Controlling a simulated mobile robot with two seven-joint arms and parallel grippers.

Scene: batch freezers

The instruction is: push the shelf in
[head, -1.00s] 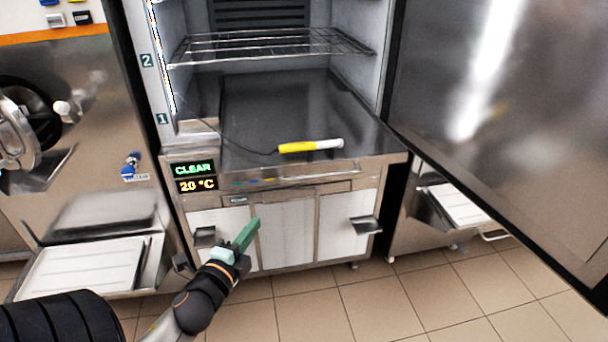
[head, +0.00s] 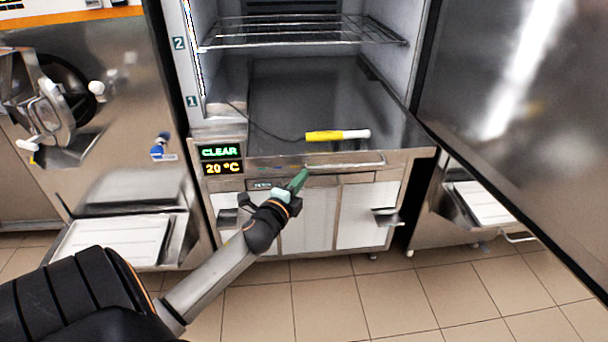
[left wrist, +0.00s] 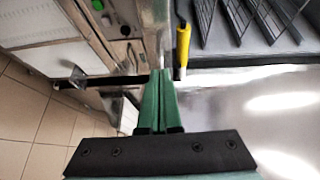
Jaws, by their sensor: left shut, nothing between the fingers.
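The shelf is a wire rack (head: 300,36) inside the open freezer cabinet, level above the dark cabinet floor. Its wire bars also show at the top of the left wrist view (left wrist: 236,20). How far its front edge stands out is hard to tell. My left gripper (head: 301,178) has green fingers, shut and empty, in front of the cabinet's lower front edge. It is below the rack and apart from it. In the left wrist view its fingers (left wrist: 157,98) point toward the cabinet front. My right gripper is not in view.
A yellow and white probe (head: 337,135) with a cable lies on the cabinet floor (head: 300,95), below the rack. The open freezer door (head: 530,100) stands on the right. A machine with a tray (head: 120,240) stands on the left. The cabinet space below the rack is otherwise clear.

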